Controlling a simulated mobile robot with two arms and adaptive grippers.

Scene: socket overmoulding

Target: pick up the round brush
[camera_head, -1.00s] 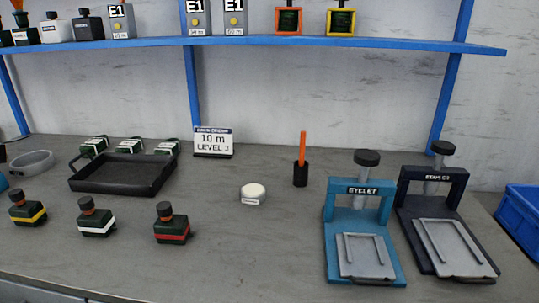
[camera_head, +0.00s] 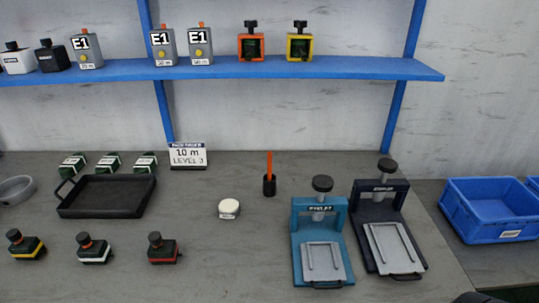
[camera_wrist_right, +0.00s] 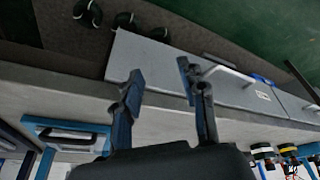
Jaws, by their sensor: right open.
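A thin upright orange handle (camera_head: 269,165) stands in a small black holder (camera_head: 269,187) on the grey bench in the head view. It may be the round brush, but no bristles show. A round white piece (camera_head: 229,207) with a small label sits to its lower left. My right gripper (camera_wrist_right: 160,80) is open and empty in the right wrist view, its two fingers well apart and away from the orange handle. My left gripper is in neither view.
A blue press (camera_head: 321,250) and a dark press (camera_head: 388,230) stand right of the holder, with a blue crate (camera_head: 470,225) beyond. The bench between is mostly clear. A blue shelf (camera_head: 330,68) runs above.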

